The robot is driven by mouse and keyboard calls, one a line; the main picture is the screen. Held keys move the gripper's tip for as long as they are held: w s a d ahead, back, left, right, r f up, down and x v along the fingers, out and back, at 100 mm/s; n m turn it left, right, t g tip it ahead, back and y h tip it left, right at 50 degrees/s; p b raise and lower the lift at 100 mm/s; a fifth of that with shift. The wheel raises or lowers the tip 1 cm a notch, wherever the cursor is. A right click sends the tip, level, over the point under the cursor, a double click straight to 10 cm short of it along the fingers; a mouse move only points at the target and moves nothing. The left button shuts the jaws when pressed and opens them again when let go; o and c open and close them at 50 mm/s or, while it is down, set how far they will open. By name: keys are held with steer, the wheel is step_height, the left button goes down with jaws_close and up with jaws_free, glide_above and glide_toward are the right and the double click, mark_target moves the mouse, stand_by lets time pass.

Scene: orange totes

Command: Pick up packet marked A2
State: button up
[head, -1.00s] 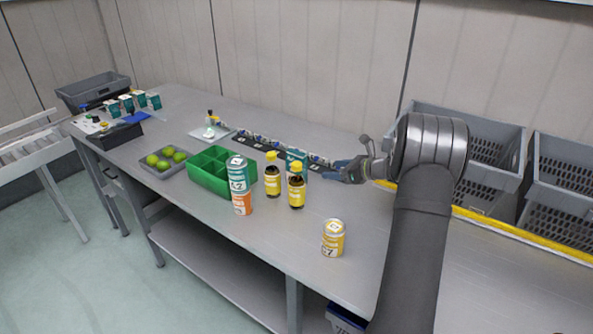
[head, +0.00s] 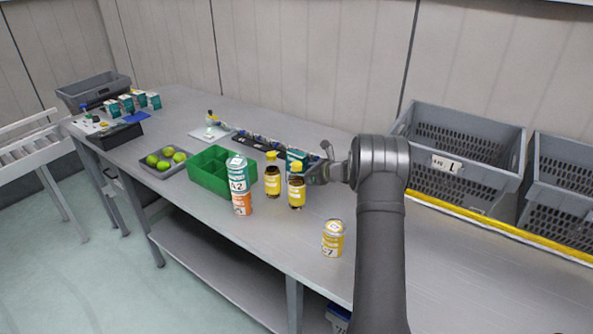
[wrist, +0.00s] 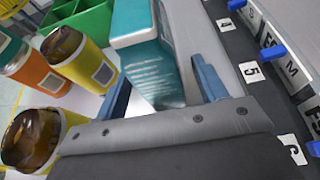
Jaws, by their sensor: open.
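A teal and white packet (head: 297,158) stands behind the two yellow-labelled bottles. In the wrist view it (wrist: 148,62) rises between the two blue fingers of my gripper (wrist: 165,86), which are open on either side of it. No mark on this packet can be read. In the head view my gripper (head: 318,173) reaches it from the right. The mark A2 is readable on a teal and white item (head: 238,172) above an orange one (head: 242,203), in front of the green tray. I cannot tell whether these are two stacked things.
Bottles (head: 272,182) (head: 296,192) stand close to my gripper. A yellow can (head: 333,240) is near the front edge. A green divided tray (head: 206,172) and a dark numbered strip (wrist: 242,60) flank the packet. Grey crates (head: 470,150) stand behind. The right bench top is clear.

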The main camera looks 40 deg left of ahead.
steer(key=x, duration=0.2)
steer(key=shift+a+f, duration=0.2)
steer(key=shift+a, duration=0.1)
steer(key=shift+c, duration=0.4)
steer(key=c, duration=1.1)
steer(key=shift+o, duration=0.2)
steer(key=shift+r, duration=0.1)
